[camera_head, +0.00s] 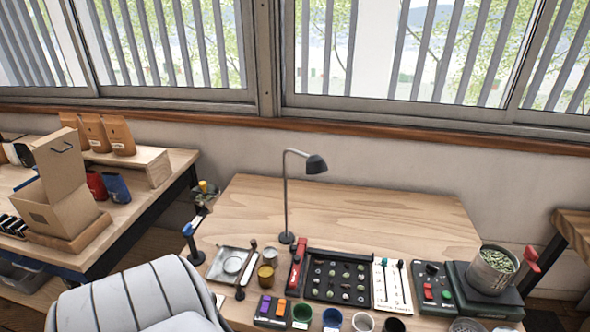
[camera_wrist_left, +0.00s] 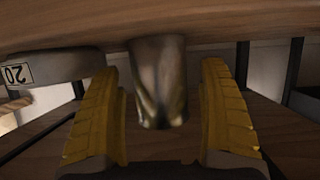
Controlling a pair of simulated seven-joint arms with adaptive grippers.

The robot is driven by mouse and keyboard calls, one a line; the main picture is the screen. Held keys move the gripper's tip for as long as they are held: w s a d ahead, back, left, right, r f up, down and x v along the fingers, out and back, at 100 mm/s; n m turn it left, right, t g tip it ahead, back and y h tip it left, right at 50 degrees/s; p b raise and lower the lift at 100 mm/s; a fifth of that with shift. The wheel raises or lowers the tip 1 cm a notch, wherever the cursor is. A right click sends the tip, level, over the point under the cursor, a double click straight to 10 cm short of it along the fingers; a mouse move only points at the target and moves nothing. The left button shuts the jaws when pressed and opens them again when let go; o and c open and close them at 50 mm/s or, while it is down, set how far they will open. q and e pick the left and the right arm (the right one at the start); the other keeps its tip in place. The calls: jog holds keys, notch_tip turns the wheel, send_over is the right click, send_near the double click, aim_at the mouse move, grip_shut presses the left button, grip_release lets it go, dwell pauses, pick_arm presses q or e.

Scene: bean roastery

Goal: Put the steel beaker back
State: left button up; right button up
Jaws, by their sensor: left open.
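My left gripper (camera_wrist_left: 160,95) shows in the left wrist view as two yellow ribbed fingers, spread open. A shiny steel cylinder (camera_wrist_left: 158,80), likely the steel beaker, is between the fingers in that picture, with a gap on each side. I cannot tell how deep it sits between them. In the head view I cannot make out the left gripper or this cylinder with certainty. A steel-coloured container of green beans (camera_head: 492,270) stands at the right end of the workbench. My right gripper is not in view.
The workbench (camera_head: 370,215) is clear at the back, around a black lamp (camera_head: 316,164). Its front holds a bean tray (camera_head: 338,278), a square metal tray (camera_head: 218,272) and several cups. A side table at left carries an open cardboard box (camera_head: 62,212). A grey part labelled 20 (camera_wrist_left: 40,70) is near the left finger.

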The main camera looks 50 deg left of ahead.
pick_arm(q)
jog(key=shift+r, duration=0.1)
jog(key=v, duration=0.7)
jog(key=shift+s+d+r, duration=0.1)
jog(key=shift+s+r, duration=0.05)
jog(key=shift+s, duration=0.05)
jog(key=s+d+f+m+g+h, duration=0.1)
jog(key=s+d+f+m+h, duration=0.2)
jog(key=d+f, duration=0.35)
jog(key=s+d+f+m+g+h, duration=0.2)
jog(key=s+d+f+m+h, duration=0.15)
jog(key=d+f, duration=0.3)
jog(key=s+f+m+g, duration=0.2)
jog(key=s+f+g, duration=0.1)
jog(key=s, duration=0.7)
jog(key=s+f+m+g+h, duration=0.1)
jog(key=s+f+m+g, duration=0.1)
jog(key=s+f, duration=0.4)
jog(key=s+g, duration=0.1)
jog(key=s, duration=0.4)
jog(key=shift+a+g, duration=0.3)
jog(key=shift+h, duration=0.25)
